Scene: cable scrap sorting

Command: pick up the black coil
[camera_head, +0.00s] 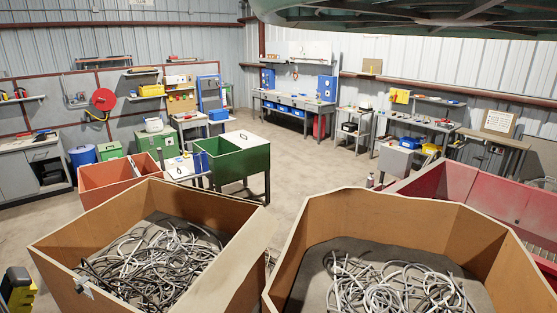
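A tan-walled box (86,234) at the front left holds a tangle of grey and white cable (175,255). Dark, black-looking cable strands (112,284) lie among them near the box's front left side. I cannot tell from here whether these dark strands form one separate black coil. A second tan-walled box (400,218) at the front right holds grey and whitish cable loops (385,288), and I make out no clearly black coil there. My gripper is not visible in this view.
A green bin (246,165) on legs, an orange-red bin (105,181) and a red container (437,184) stand behind the boxes. A yellow and black object (18,290) is at the lower left edge. Workbenches (292,103) line the walls. Open floor (312,165) lies in the middle.

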